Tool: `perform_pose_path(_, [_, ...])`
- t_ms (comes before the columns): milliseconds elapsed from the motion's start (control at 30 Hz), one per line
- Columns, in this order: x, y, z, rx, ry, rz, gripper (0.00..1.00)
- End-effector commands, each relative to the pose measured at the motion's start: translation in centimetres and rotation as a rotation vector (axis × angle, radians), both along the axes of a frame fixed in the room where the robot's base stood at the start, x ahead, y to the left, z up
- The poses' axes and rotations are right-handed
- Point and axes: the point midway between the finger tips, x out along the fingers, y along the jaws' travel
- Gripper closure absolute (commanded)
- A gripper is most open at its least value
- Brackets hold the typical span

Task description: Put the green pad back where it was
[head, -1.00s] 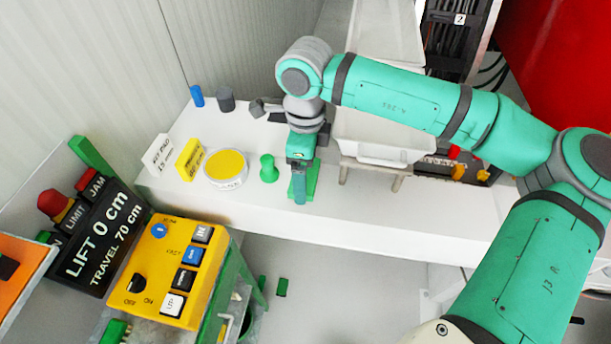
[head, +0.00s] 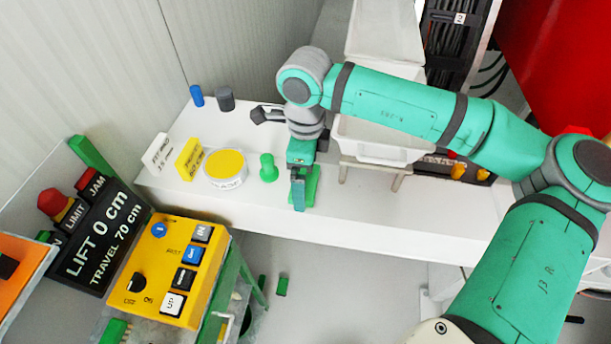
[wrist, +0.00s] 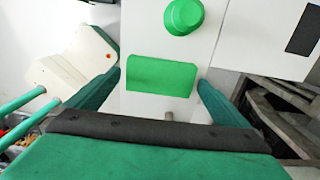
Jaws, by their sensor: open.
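The green pad (wrist: 161,75) lies flat on the white bench top, near its front edge. In the head view the green pad (head: 312,184) shows beside and partly behind my gripper (head: 298,192). In the wrist view my gripper (wrist: 160,97) is open, one finger on each side of the pad's near end. I cannot tell how high the fingertips are above the bench.
A green knob-shaped piece (head: 268,168) stands close to the pad. A round yellow-topped tin (head: 225,168), a yellow sign (head: 189,159) and a white sign (head: 157,153) stand further left. A white tray (head: 380,148) is on the right. A yellow button box (head: 168,270) is in front.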

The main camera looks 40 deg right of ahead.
Motion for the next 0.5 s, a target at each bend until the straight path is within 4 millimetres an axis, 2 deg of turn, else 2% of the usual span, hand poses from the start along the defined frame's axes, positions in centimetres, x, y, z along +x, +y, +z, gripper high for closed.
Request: perform_pose_path(500, [0.1, 0.0, 9.4, -0.003, -0.003, 0.000, 0.00])
